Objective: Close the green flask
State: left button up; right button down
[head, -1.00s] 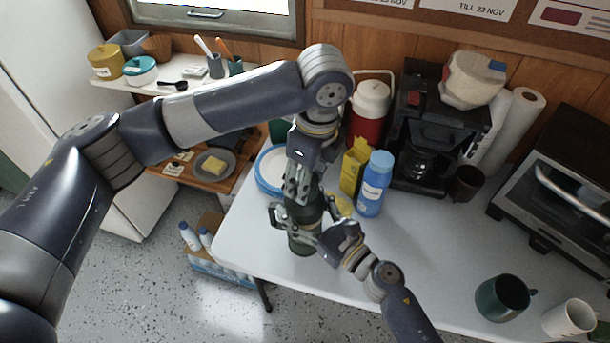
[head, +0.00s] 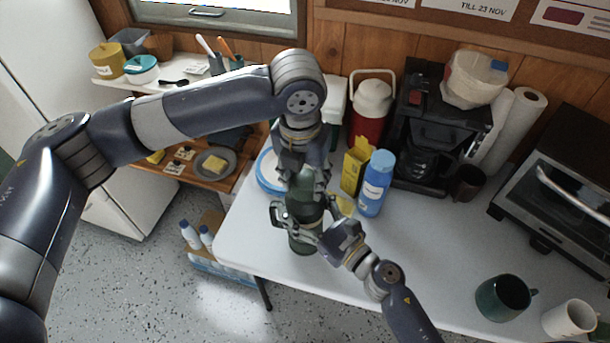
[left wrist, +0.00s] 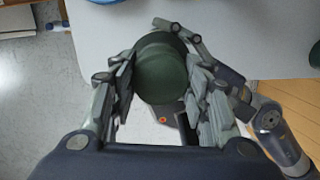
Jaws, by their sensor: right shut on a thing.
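The green flask (head: 303,247) stands upright on the white table near its left front edge. My right gripper (head: 297,226) is shut on its body from the front right. My left gripper (head: 303,188) points down over the flask top, its fingers spread to either side. In the left wrist view, the round dark green top (left wrist: 160,68) sits between the left gripper's fingers (left wrist: 161,88), with narrow gaps showing. How firmly the lid is seated cannot be told.
A blue bottle (head: 375,184) and a yellow box (head: 354,165) stand just right of the flask. A blue-rimmed plate (head: 268,172) lies behind it. A red and white jug (head: 370,108) and a coffee maker (head: 425,130) stand further back. The table's front middle is clear.

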pick_arm(q)
jog(key=o, duration=0.4)
jog(key=shift+o, duration=0.2)
jog(key=shift+r, duration=2.3)
jog(key=shift+n, duration=0.3)
jog(key=shift+c, duration=0.5)
